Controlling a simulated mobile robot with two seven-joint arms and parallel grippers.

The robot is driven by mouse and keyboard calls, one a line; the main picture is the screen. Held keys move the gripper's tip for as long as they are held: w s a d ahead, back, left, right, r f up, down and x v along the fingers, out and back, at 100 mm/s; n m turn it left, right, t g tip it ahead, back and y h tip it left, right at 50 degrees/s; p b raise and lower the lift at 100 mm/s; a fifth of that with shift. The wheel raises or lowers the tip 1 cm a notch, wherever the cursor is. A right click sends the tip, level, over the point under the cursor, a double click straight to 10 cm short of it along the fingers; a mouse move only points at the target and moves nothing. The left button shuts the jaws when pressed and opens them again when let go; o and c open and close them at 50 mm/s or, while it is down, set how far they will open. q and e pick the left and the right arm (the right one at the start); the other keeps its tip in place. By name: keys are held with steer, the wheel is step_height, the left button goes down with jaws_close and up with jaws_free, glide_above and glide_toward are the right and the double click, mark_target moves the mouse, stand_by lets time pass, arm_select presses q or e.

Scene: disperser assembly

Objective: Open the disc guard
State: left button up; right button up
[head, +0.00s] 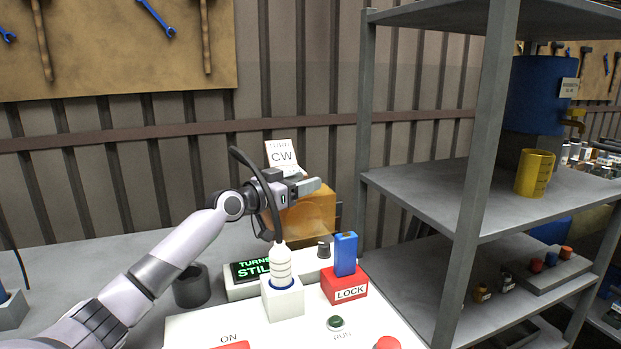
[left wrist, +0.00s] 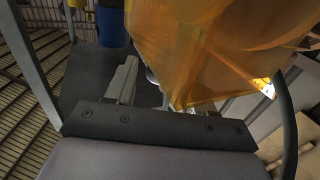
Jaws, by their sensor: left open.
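The disc guard is an amber, see-through cover (head: 312,214) standing on the bench behind the control panel in the head view. In the left wrist view the guard (left wrist: 215,45) fills the upper middle and right, very close to the camera. My left gripper (head: 308,187) is at the guard's upper left part in the head view, open. One finger (left wrist: 125,82) shows beside the guard in the left wrist view; the other is mostly hidden behind the amber sheet. I cannot tell whether a finger touches the guard. My right gripper is in neither view.
A "CW" sign (head: 282,154) stands just behind my gripper. In front are a white bottle-shaped part with a black cable (head: 281,262), a display (head: 250,270), and a red LOCK block (head: 344,287) with a blue piece (head: 345,254). A grey shelf (head: 420,192) stands close on the right.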

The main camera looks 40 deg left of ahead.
arm_select(q)
steer(key=shift+w+d, duration=0.15)
steer(key=shift+w, duration=1.3)
jaws_close()
